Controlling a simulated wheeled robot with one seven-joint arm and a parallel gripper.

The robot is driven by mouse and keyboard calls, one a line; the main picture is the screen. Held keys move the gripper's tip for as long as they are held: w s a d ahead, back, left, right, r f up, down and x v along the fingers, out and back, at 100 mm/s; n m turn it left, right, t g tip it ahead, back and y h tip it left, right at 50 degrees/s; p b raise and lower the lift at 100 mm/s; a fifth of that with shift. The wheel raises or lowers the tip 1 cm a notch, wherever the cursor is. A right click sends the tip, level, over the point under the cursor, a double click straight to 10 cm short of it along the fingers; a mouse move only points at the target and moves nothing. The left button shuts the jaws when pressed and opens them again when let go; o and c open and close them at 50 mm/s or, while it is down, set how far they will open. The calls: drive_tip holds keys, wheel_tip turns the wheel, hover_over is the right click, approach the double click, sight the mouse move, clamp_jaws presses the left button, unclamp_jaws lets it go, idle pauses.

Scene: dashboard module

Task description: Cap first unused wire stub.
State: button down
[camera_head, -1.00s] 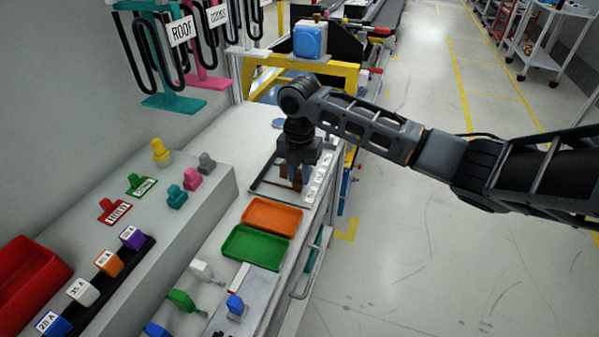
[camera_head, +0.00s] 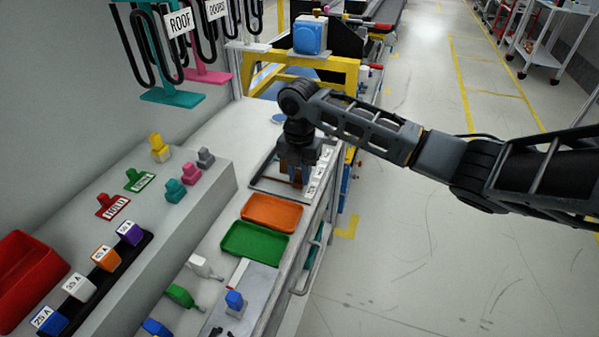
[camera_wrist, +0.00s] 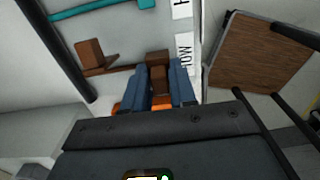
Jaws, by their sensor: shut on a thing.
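My gripper (camera_wrist: 160,88) is shut on a brown block-like piece (camera_wrist: 158,66) in the wrist view. In the head view my gripper (camera_head: 297,172) points down over the grey framed tray (camera_head: 262,185) at the bench's far end. A second brown block (camera_wrist: 90,53) with a thin brown strip beside it lies left of my fingers. A teal wire-like strip (camera_wrist: 85,8) runs along the top left, with a teal end piece (camera_wrist: 146,4). I cannot tell which part is the first unused stub, or whether the held piece touches one. Something orange shows partly behind my fingers.
White labels (camera_wrist: 184,52) line the tray's right edge, and a wood-faced panel (camera_wrist: 255,55) is beyond. An orange tray (camera_head: 271,213) and a green tray (camera_head: 254,243) lie nearer. Coloured connectors (camera_head: 175,190) stand on the raised shelf at left.

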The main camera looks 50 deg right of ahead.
sight(300, 172)
drive_tip(key=shift+f, duration=0.4)
drive_tip(key=c, duration=0.8)
unclamp_jaws()
drive_tip(key=shift+r+b, duration=0.5)
drive_tip(key=shift+r, duration=3.4)
